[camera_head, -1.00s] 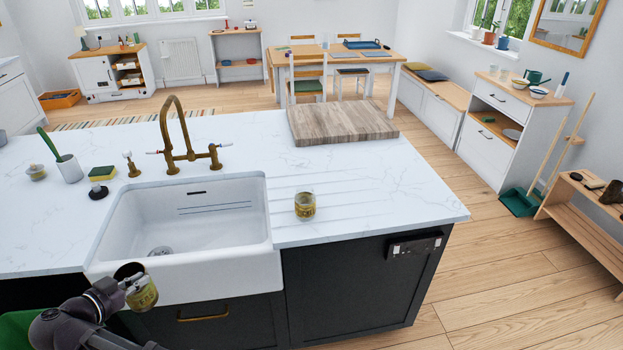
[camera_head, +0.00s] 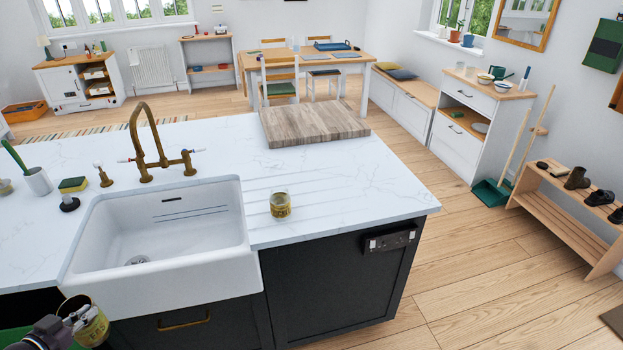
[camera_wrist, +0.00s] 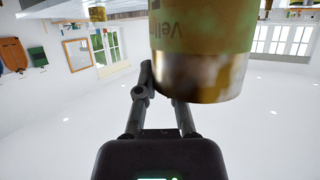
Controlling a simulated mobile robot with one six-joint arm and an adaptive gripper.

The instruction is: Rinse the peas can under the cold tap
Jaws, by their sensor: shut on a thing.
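My gripper (camera_head: 72,322) is shut on a can (camera_head: 94,330) with a yellow-green label, low at the left in front of the sink. The can also shows large in the wrist view (camera_wrist: 205,40), with part of a word on its label and a bare metal end; the full name is not readable. It hides part of the fingers there. A brass bridge tap (camera_head: 150,145) with an arched spout stands behind the white sink (camera_head: 165,235). Levers stick out at both sides; I cannot tell which is cold. No water shows.
Another yellow-green can (camera_head: 280,205) stands on the worktop (camera_head: 350,190) right of the sink. A wooden board (camera_head: 315,125) lies behind it. The sink basin looks empty.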

